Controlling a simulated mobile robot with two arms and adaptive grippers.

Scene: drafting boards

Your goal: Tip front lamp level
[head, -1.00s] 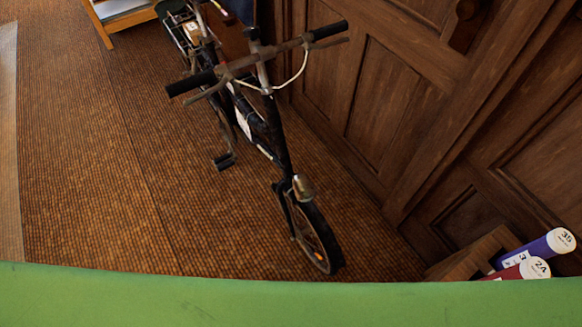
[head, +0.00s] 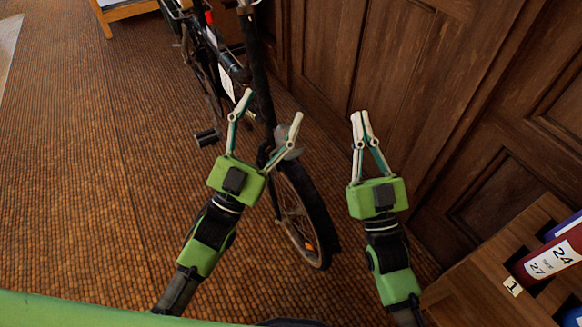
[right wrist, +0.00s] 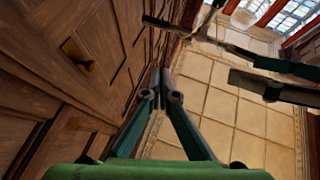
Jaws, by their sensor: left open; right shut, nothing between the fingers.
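The front lamp (head: 294,153) is a small silver shape low on the front of the black bicycle (head: 262,85), above the front wheel. My left gripper (head: 272,107) is open, its fingers spread in front of the bicycle's front end. Its right finger partly hides the lamp; I cannot tell whether it touches, nor the lamp's tilt. My right gripper (head: 361,114) is shut and empty, to the right of the lamp and in front of the wooden panelling. Its closed fingertips also show in the right wrist view (right wrist: 160,76).
Dark wooden panelling (head: 400,70) stands close on the right. Carpet (head: 90,180) is clear at left.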

